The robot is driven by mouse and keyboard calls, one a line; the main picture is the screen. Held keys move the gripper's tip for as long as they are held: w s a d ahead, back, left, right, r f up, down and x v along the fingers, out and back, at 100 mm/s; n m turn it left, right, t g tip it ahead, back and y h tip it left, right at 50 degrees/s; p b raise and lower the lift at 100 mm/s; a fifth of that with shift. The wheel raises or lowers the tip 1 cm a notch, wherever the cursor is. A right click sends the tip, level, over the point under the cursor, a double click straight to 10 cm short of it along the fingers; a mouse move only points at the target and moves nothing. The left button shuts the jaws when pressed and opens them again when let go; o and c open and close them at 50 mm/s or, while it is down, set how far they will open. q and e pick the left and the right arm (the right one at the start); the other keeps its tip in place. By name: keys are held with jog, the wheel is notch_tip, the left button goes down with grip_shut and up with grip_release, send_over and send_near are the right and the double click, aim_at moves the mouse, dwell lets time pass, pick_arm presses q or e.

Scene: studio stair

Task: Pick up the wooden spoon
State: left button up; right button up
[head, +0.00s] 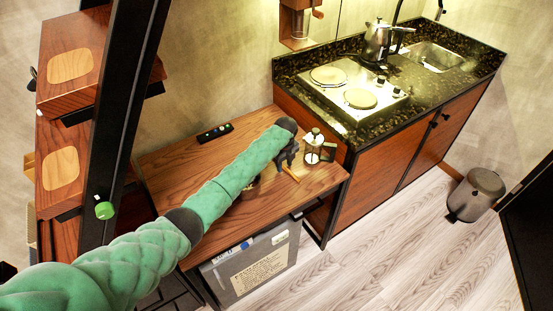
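A small, light-brown wooden piece, which looks like part of the wooden spoon (291,174), lies on the wooden table (210,148) toward its right side. My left arm, in a green padded sleeve, reaches over the table from the lower left. My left gripper (288,161) is dark and points down, right at the spoon. It is too small to tell whether its fingers are open or closed on the spoon. The arm may hide the rest of the spoon. My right gripper is not in view.
A glass press pot (314,149) stands close to the right of the gripper. A dark round object (251,188) is partly behind my arm. The counter (350,124) rises at the right; a small fridge (250,265) stands under the table.

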pick_arm(q)
jog(key=shift+f, duration=0.25)
grip_shut()
jog(key=shift+r, duration=0.1)
